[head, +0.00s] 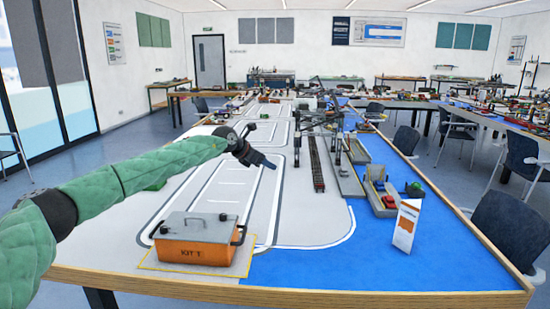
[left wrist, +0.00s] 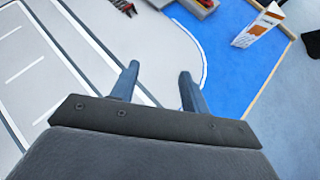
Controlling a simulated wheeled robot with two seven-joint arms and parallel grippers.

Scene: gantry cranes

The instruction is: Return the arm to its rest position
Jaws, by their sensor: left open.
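My left arm comes in from the left in the head view, in a green sleeve. Its gripper (head: 262,160) is held above the grey mat with painted road lines. In the left wrist view the two fingers of the gripper (left wrist: 157,88) stand apart with nothing between them, over the mat and the edge of the blue area. My right gripper does not show in either view.
An orange box (head: 196,240) with a grey lid stands at the near left of the table (head: 380,291). A white and orange card (head: 407,226) stands on the blue area at the right. Gantry crane models (head: 330,130) and a dark track (head: 317,165) fill the middle. Chairs (head: 510,230) stand at the right.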

